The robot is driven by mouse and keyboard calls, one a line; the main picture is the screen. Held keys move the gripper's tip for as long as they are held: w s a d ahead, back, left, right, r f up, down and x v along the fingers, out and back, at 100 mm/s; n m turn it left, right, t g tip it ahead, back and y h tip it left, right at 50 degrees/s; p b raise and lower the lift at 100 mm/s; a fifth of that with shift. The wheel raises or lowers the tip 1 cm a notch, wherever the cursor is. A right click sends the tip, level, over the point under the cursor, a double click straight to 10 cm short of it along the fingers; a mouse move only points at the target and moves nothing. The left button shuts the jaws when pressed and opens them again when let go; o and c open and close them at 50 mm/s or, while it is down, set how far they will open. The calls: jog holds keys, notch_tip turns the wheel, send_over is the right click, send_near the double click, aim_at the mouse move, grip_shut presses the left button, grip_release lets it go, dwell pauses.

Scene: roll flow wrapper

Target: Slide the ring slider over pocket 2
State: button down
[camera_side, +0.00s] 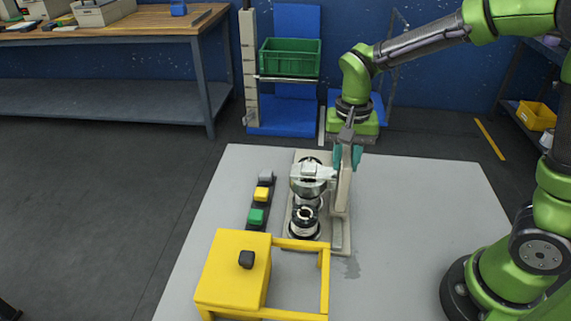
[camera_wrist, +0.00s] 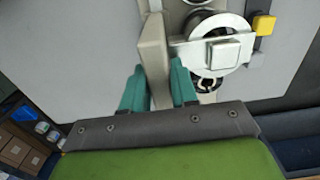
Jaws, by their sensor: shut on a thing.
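The ring slider is a metal ring with a pale square cap (camera_side: 312,172), seen again in the wrist view (camera_wrist: 222,52). It sits over the row of round pockets on a beige base plate (camera_side: 341,236). My gripper (camera_side: 347,158) points down at the right of the ring. In the wrist view its teal fingers (camera_wrist: 158,82) are shut on the upright beige plate (camera_wrist: 153,50) beside the ring. Part of the pocket under the ring is hidden.
A strip with grey, yellow and green buttons (camera_side: 262,193) lies left of the base. A yellow frame box with a black knob (camera_side: 233,272) stands in front. The grey table (camera_side: 420,200) is clear to the right.

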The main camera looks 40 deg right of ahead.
jog(key=c, duration=1)
grip_release()
jog(key=shift+o, duration=0.2)
notch_tip(320, 180, up, 17)
jog(key=s+d+f+n+t+y, duration=0.1)
jog(key=s+f+n+t, duration=0.1)
jog(key=s, duration=0.4)
jog(key=s+f+n+t+y, duration=0.1)
jog(key=s+f+n+t, duration=0.2)
jog(key=s+t, duration=0.2)
jog(key=shift+s+d+f, duration=0.35)
